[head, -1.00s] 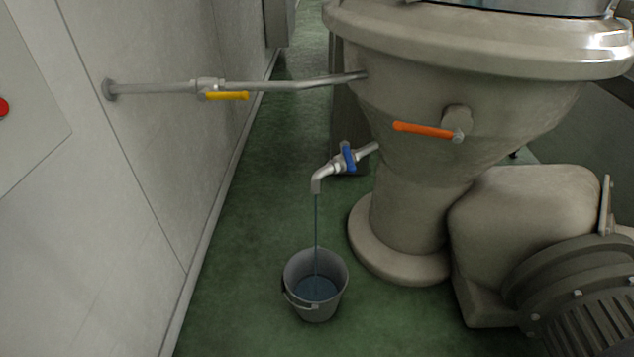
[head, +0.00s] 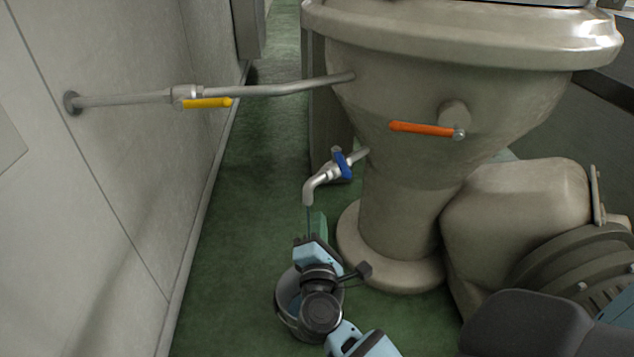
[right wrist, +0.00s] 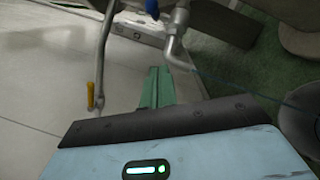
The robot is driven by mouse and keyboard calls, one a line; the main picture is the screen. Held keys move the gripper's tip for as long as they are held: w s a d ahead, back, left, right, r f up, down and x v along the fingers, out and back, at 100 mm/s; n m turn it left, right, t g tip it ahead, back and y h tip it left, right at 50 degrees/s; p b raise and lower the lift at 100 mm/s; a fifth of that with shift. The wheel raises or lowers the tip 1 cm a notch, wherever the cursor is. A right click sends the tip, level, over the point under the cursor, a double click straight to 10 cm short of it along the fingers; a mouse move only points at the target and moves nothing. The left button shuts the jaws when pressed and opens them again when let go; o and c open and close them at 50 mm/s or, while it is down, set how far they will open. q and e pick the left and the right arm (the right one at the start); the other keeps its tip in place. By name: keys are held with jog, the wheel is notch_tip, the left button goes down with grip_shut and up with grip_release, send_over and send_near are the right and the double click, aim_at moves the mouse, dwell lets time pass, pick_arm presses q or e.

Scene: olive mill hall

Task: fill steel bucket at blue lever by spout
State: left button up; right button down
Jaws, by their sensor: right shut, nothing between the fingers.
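The blue lever (head: 342,163) sits crosswise on the small tap pipe of the big machine. The spout (head: 309,190) bends down from it, and a thin stream of liquid (head: 308,218) runs from it. The steel bucket (head: 283,318) stands on the floor below, with bluish liquid in it; my arm hides much of it. My right gripper (head: 318,224) is shut and empty, its green fingers just below and beside the spout. The right wrist view shows the shut fingers (right wrist: 156,86), the spout (right wrist: 177,50), the blue lever (right wrist: 152,8) and the bucket's edge (right wrist: 300,125). My left gripper is not in view.
A yellow lever (head: 207,103) is on the wall pipe (head: 125,98), and an orange lever (head: 422,129) is on the machine body (head: 400,180). A motor housing (head: 515,210) stands at the right. The wall (head: 120,200) is at the left, with green floor clear beside it.

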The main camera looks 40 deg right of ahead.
aim_at(342, 163)
jog(key=w+d+r+p, duration=0.2)
jog(key=w+d, duration=0.4)
jog(key=d, duration=0.3)
jog(key=shift+w+r, duration=0.3)
jog(key=shift+r, duration=0.25)
jog(key=shift+d, duration=0.1)
jog(key=shift+s+d+t+y, duration=0.25)
jog(key=shift+t+y, duration=0.05)
jog(key=shift+y, duration=0.1)
jog(key=shift+s+d+n+t+y, duration=0.1)
jog(key=shift+d+n+t+y, duration=0.05)
jog(key=shift+n+t+y, duration=0.2)
